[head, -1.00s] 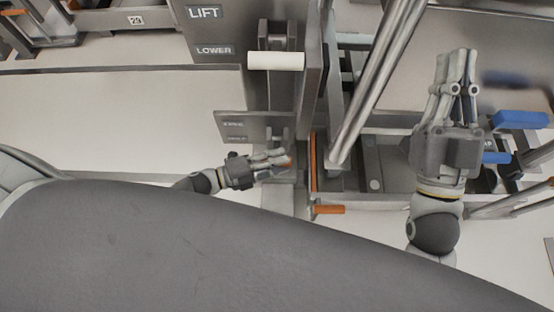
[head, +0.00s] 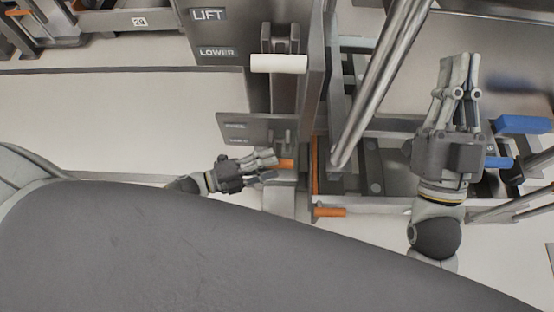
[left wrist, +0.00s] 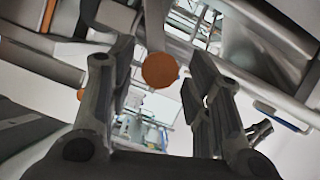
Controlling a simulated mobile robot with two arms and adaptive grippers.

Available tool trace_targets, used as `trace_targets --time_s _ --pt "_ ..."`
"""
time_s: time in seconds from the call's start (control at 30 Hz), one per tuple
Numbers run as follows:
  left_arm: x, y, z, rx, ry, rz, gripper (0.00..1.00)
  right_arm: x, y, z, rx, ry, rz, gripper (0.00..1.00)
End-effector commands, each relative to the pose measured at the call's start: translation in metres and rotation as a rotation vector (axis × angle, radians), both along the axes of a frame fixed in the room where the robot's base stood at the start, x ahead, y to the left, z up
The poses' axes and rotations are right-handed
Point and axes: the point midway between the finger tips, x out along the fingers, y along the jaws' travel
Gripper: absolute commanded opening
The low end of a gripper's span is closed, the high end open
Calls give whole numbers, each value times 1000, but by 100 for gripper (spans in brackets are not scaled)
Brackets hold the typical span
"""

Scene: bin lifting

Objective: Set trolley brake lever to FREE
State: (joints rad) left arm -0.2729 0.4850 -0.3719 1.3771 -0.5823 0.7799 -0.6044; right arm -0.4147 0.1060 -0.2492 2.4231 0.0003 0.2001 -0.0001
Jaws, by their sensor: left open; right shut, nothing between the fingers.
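The brake lever shows as a short orange handle (head: 286,164) just beyond the fingertips of my left gripper (head: 272,164). In the left wrist view its round orange end (left wrist: 160,70) faces the camera, between the two spread fingers in the picture. The left gripper is open and does not hold the handle; I cannot tell whether a finger touches it. A small grey plate (head: 245,129) with two faint labels stands just above; the words are too blurred to read surely. My right gripper (head: 460,68) is shut and empty, over the trolley at the right.
A post with LIFT and LOWER labels (head: 216,52) and a white-handled lever (head: 278,63) stand above the left gripper. Another orange handle (head: 330,212) sticks out lower right. Steel tubes (head: 385,80) and blue handles (head: 521,124) lie to the right. Pale floor is clear at left.

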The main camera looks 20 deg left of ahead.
Motion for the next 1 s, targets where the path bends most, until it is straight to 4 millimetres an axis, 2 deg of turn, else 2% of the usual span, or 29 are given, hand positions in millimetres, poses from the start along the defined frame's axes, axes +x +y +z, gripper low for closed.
trace_targets --time_s 0.2,0.4,0.6,1.0 --pt "-30 39 4 2 1 2 46 0 0 0 0 0 0 0" --pt "-47 61 7 -1 -1 1 46 0 0 0 0 0 0 0" --pt "-51 68 9 -2 -4 2 46 0 0 0 0 0 0 0" --pt "-51 68 9 -2 -4 2 46 0 0 0 0 0 0 0"
